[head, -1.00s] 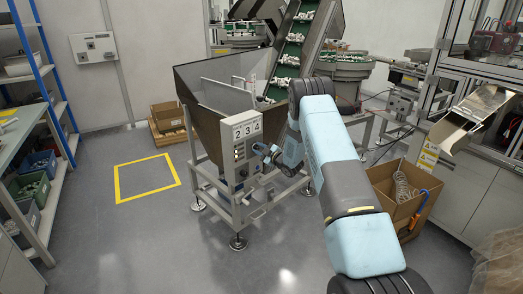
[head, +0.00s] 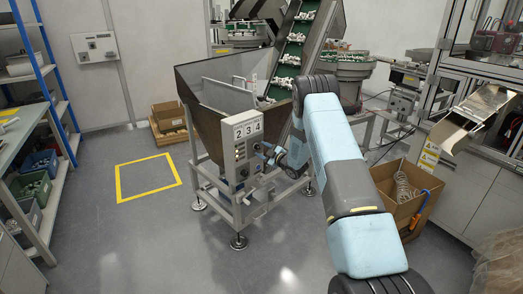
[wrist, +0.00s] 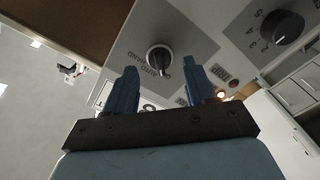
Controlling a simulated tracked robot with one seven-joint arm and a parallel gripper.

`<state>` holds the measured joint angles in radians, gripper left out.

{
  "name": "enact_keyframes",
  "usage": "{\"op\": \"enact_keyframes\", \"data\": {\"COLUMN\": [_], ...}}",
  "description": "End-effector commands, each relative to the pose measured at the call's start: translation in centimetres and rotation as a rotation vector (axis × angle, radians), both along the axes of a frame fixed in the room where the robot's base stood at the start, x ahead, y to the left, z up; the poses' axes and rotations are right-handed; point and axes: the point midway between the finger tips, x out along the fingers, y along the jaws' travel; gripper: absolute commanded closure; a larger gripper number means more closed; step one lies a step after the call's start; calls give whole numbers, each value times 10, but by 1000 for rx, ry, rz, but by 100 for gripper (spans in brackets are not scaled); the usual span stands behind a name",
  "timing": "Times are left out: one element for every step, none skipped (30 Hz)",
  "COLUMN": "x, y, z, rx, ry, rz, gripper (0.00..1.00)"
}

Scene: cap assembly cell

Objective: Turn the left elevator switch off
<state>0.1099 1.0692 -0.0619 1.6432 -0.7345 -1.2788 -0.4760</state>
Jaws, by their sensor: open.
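The elevator's control panel (head: 240,158), marked "234" on top, is on the front of the hopper, with small knobs too small to read in the head view. In the wrist view, a black rotary switch (wrist: 159,59) with a white pointer line sits on the grey panel face, beside lettering that seems to read AUTO/HAND. A larger black dial (wrist: 282,28) with numbers is at the upper right. My gripper (wrist: 160,68) is open, its two blue fingers apart on either side of the rotary switch in the picture. I cannot tell whether they touch it. Which switch is the left one is unclear.
The metal hopper (head: 205,120) stands on a legged frame behind the panel. A cardboard box (head: 408,192) with coiled wire is at the right, near a cabinet. A shelf rack (head: 45,130) is at the left.

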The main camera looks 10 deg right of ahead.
Motion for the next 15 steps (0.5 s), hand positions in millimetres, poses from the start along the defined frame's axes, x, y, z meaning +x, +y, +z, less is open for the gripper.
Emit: {"op": "enact_keyframes", "data": {"x": [-8, -12, -19, -24, -29, -36, -41, -46, -53, -58, -62, -68, -72, -75, -80], "y": [-6, -9, -14, -17, -20, -24, -28, -31, -36, -39, -42, -45, -48, -51, -54], "z": [0, 0, 0, 0, 0, 0, 0, 0, 0, 0, 0, 0, 0, 0, 0], "rx": [0, 0, 0, 0, 1, 0, 0, 0, 0, 0, 0, 1, 0, 0, 0], "ry": [1, 1, 2, 1, 2, 2, 2, 1, 1, 2, 1, 0, 1, 1, 1], "rz": [-2, -2, -3, -2, -2, -3, -3, -4, -4, -3, -2, -3, -4, -4, -4], "gripper": [45, 45, 45, 45, 45, 45, 45, 45, 45, 45, 45, 45, 45, 45, 45]}}
